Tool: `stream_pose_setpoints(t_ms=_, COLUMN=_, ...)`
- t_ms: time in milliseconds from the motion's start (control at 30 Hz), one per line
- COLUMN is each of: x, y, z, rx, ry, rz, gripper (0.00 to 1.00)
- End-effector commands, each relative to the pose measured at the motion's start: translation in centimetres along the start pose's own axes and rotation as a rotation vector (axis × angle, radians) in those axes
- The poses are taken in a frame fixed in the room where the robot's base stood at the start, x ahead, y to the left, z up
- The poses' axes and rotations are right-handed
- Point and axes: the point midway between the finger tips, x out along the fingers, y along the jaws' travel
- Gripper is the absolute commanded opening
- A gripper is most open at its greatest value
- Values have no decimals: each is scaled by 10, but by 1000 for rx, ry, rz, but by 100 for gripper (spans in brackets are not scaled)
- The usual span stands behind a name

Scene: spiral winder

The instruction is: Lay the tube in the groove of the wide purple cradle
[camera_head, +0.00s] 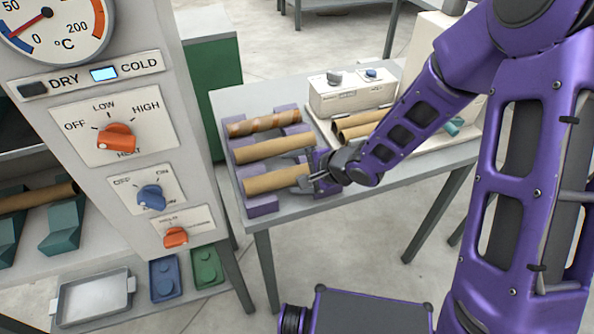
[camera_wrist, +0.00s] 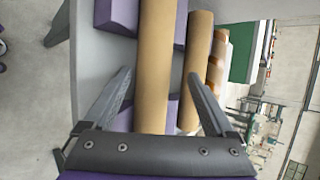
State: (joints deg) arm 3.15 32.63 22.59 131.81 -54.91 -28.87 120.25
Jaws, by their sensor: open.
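Three tan cardboard tubes lie side by side on purple cradle blocks on the grey table. The near tube (camera_head: 272,181) is plain, the middle tube (camera_head: 270,148) is plain, and the far tube (camera_head: 262,124) has a darker spiral band. A purple block (camera_head: 262,206) shows under the left end of the near tube; which block is the wide cradle I cannot tell. My gripper (camera_head: 303,173) is open at the right end of the near tube. In the wrist view, my open fingers (camera_wrist: 160,76) stand on either side of this tube (camera_wrist: 156,45), with gaps at both sides.
A white machine box (camera_head: 345,98) with two knobs stands behind right, with more tubes (camera_head: 358,124) before it. A control panel (camera_head: 120,135) fills the left. A tray (camera_head: 92,298) sits low left. Bare tabletop (camera_head: 235,102) shows at the back left.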

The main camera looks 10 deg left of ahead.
Motion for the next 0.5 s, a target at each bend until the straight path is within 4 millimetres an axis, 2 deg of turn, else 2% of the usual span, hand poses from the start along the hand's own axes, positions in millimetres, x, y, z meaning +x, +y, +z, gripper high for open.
stream_pose_setpoints(t_ms=167, x=-14, y=-2, z=0, rx=1, ry=1, rz=0, gripper=90)
stream_pose_setpoints(t_ms=267, x=-34, y=-4, z=0, rx=3, ry=4, rz=-1, gripper=90)
stream_pose_setpoints(t_ms=500, x=-95, y=-5, z=0, rx=3, ry=5, rz=-1, gripper=90)
